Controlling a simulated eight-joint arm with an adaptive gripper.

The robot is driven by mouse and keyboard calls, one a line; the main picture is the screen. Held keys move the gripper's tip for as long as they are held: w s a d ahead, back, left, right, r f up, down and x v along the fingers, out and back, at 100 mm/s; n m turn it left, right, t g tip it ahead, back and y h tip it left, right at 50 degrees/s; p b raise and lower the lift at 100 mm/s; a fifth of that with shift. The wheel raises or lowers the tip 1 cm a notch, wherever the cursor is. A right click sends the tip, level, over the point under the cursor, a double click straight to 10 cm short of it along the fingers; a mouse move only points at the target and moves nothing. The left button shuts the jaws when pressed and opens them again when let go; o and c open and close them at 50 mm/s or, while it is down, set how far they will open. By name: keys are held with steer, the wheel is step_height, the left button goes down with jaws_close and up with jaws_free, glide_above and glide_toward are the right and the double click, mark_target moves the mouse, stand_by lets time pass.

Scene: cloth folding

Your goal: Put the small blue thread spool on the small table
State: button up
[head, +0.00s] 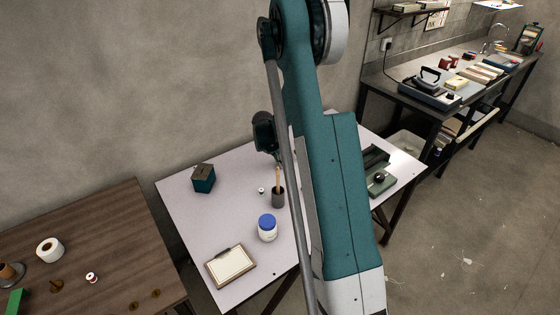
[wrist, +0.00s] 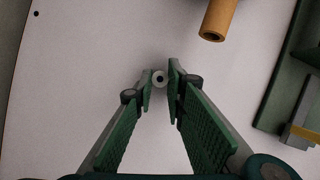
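A small spool (head: 262,190) with a whitish top stands on the pale table (head: 222,217), just left of a dark cup in the head view. In the wrist view the spool (wrist: 160,79) shows end-on as a pale ring with a dark centre; its blue side cannot be made out. My gripper (wrist: 160,78) points down at it with a narrow gap between its green fingers. The spool appears in line with this gap, seemingly below the tips and not held. In the head view my gripper (head: 272,153) is above the table, partly hidden by my arm.
A blue-lidded jar (head: 267,229), clipboard (head: 231,266) and teal box (head: 204,178) share the table. A wooden table (head: 110,235) with rolls stands left, a workbench (head: 410,88) right.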

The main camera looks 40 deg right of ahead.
steer(key=shift+f, duration=0.2)
steer(key=o, duration=0.6)
steer(key=shift+o, duration=0.2)
steer(key=shift+r, duration=0.2)
steer(key=p+v, duration=0.2)
steer(key=v, duration=1)
steer(key=shift+a+r, duration=0.1)
